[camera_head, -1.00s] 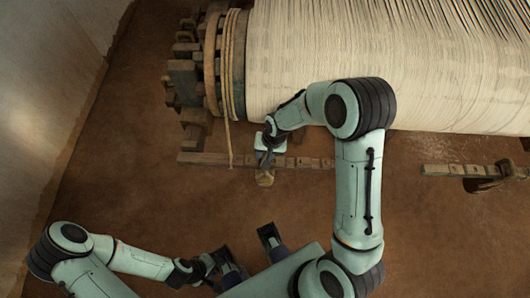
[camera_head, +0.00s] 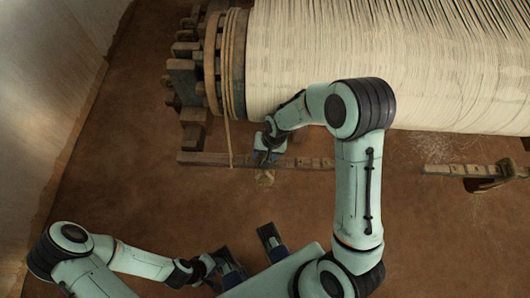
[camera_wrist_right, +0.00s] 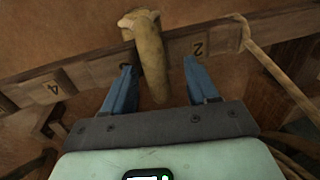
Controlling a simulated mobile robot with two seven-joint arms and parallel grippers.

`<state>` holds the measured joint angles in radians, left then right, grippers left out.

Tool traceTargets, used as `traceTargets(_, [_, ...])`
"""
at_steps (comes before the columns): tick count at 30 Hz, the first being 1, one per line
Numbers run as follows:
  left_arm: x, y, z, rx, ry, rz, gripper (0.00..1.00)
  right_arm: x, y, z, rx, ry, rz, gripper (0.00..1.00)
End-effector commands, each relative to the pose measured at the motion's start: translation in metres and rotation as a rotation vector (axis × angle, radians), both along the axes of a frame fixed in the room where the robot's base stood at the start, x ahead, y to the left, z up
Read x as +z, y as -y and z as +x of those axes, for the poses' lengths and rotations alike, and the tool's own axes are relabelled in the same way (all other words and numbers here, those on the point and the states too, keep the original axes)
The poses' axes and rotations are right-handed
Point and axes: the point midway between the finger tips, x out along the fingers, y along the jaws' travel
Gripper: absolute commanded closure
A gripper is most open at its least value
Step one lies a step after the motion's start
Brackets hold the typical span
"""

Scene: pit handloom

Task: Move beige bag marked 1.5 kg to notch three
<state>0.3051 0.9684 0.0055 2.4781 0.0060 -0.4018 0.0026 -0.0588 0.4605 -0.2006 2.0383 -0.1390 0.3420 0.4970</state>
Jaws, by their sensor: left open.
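The beige bag (camera_wrist_right: 148,55) hangs at the notched beam (camera_wrist_right: 100,68) in the right wrist view, between the marks 4 and 2. Its tied top lies over the beam edge. No weight mark is readable on it. In the head view the bag (camera_head: 265,180) shows small below the beam (camera_head: 310,163). My right gripper (camera_wrist_right: 161,80) is open, its two blue fingers on either side of the bag with gaps on both sides. In the head view it (camera_head: 267,152) is above the beam. My left gripper (camera_head: 228,270) is open and empty, low in the head view, far from the bag.
A cord (camera_head: 229,140) hangs from the warp roller (camera_head: 370,65) down to the beam, left of the bag. It also crosses the right wrist view (camera_wrist_right: 275,70) near mark 2. Another notched beam piece (camera_head: 450,170) lies at the right. The brown floor (camera_head: 140,190) is clear.

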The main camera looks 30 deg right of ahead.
Motion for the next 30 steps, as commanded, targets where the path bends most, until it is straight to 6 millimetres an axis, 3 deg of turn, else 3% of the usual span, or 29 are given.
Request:
traceTargets(3, [0.001,0.0,0.002,0.001,0.005,0.001,0.57,-0.002,0.0,-0.003,-0.001,-0.009,0.0,0.41])
traceTargets(7, [0.003,0.0,0.002,0.0,0.004,0.0,0.57,0.013,0.002,-0.003,0.0,-0.005,0.0,0.41])
traceTargets(21, [0.017,0.0,-0.004,-0.004,-0.019,-0.003,0.57,0.111,0.019,-0.011,-0.001,0.003,0.001,0.41])
traceTargets(30, [0.019,0.0,-0.005,-0.005,-0.024,-0.004,0.57,0.132,0.022,-0.014,0.001,0.0,0.0,0.41])
